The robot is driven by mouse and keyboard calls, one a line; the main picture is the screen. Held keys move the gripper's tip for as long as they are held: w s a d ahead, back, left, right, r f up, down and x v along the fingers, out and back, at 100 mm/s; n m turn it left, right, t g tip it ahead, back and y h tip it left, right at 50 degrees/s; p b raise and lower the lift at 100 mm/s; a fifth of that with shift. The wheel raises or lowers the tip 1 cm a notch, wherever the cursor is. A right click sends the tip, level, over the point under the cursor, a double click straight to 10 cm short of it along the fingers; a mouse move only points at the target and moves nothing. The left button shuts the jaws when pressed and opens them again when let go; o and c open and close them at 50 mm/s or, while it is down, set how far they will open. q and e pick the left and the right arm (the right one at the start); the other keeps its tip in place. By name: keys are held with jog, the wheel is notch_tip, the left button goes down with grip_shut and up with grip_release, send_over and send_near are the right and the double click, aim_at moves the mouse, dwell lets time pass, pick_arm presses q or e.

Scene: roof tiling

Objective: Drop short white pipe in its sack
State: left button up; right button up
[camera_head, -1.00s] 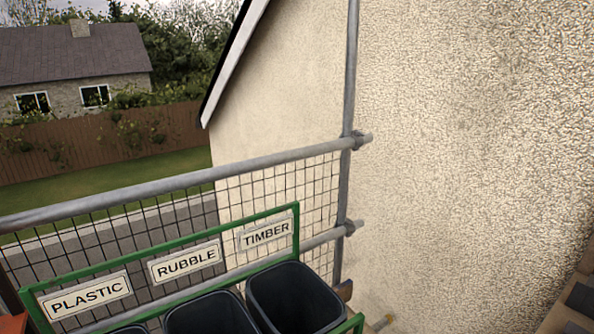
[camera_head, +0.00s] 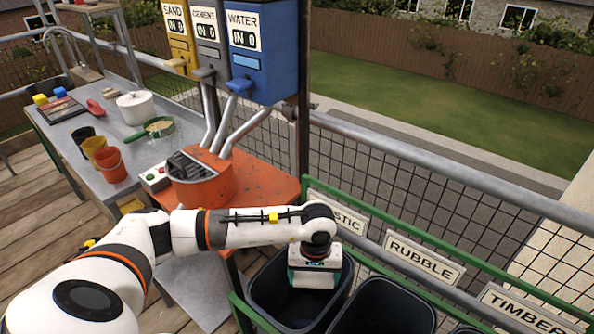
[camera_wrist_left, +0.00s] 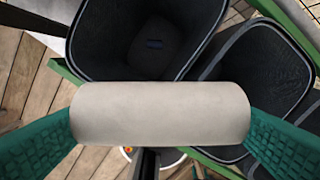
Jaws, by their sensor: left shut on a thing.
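My left gripper (camera_head: 314,268) is shut on the short white pipe (camera_wrist_left: 160,112), with a green finger at each end of it in the left wrist view. My right gripper is not in view.
The RUBBLE sack (camera_head: 425,300) and TIMBER sign (camera_head: 520,308) are to the right along a green frame (camera_head: 440,243). An orange mixer (camera_head: 205,185) and a metal bench (camera_head: 65,140) with buckets stand to the left. A mesh guardrail (camera_head: 420,155) runs behind.

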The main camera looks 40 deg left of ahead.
pick_arm(q)
jog(key=w+a+r+n+p, duration=0.4)
jog(key=a+r+n+p, duration=0.1)
jog(key=r, duration=0.2)
jog(key=w+a+r+n+p, duration=0.3)
jog(key=a+r+n+p, duration=0.15)
jog(key=r, duration=0.35)
notch_tip(320, 180, down, 7)
jog(key=b, duration=0.2)
jog(key=shift+w+r, duration=0.2)
jog(key=shift+w, duration=0.1)
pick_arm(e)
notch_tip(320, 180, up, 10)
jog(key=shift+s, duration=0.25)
pick_arm(q)
jog(key=shift+a, duration=0.1)
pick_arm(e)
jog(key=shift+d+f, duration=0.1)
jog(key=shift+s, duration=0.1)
pick_arm(q)
jog(key=o, duration=0.8)
notch_tip(320, 180, up, 12)
jog(key=b, duration=0.3)
jog(key=shift+b, duration=0.35)
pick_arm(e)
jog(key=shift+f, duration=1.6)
